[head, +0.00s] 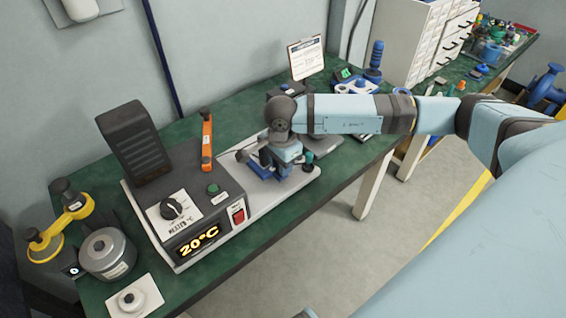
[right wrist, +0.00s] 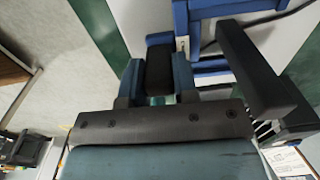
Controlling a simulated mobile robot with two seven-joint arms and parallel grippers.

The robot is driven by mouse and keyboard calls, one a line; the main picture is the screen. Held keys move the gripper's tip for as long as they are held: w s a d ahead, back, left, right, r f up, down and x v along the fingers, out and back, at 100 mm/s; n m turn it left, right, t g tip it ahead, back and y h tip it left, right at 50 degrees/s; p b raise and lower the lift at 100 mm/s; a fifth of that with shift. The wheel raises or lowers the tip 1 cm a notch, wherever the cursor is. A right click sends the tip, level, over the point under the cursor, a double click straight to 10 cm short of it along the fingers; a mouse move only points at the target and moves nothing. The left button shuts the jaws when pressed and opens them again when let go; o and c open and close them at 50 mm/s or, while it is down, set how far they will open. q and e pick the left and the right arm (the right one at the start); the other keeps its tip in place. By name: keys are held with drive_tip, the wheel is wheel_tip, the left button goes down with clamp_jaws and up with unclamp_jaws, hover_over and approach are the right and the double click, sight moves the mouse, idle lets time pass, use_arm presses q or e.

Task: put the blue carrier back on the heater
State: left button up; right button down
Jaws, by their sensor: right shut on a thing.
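The heater (head: 190,222) is a dark grey box on the green bench, with a dial, a red switch and a lit display reading 20°C. The blue carrier (head: 262,168) is just right of it, at a pale base plate (head: 250,202); whether it rests there or is slightly raised I cannot tell. My right gripper (head: 283,152) points down over the carrier and partly hides it. In the right wrist view its fingers (right wrist: 158,75) are shut around a dark grip, with blue frame parts (right wrist: 200,12) of the carrier beyond. My left gripper is not in view.
A yellow part with black knobs (head: 75,205), a silver pot (head: 106,252) and a white plate with a knob (head: 134,298) are at left. A clipboard sign (head: 306,57) and blue items are behind my arm. Drawers (head: 420,40) stand beyond.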

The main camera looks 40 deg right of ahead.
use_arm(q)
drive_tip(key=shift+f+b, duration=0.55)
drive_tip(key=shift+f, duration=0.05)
use_arm(e)
drive_tip(key=shift+f, duration=0.75)
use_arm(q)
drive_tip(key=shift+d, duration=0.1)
use_arm(e)
drive_tip(key=c, duration=0.8)
unclamp_jaws()
drive_tip(key=shift+r, duration=0.1)
drive_tip(key=shift+w+r+p, duration=0.2)
drive_tip(key=shift+r+p, duration=2.45)
drive_tip(key=shift+r, duration=2.65)
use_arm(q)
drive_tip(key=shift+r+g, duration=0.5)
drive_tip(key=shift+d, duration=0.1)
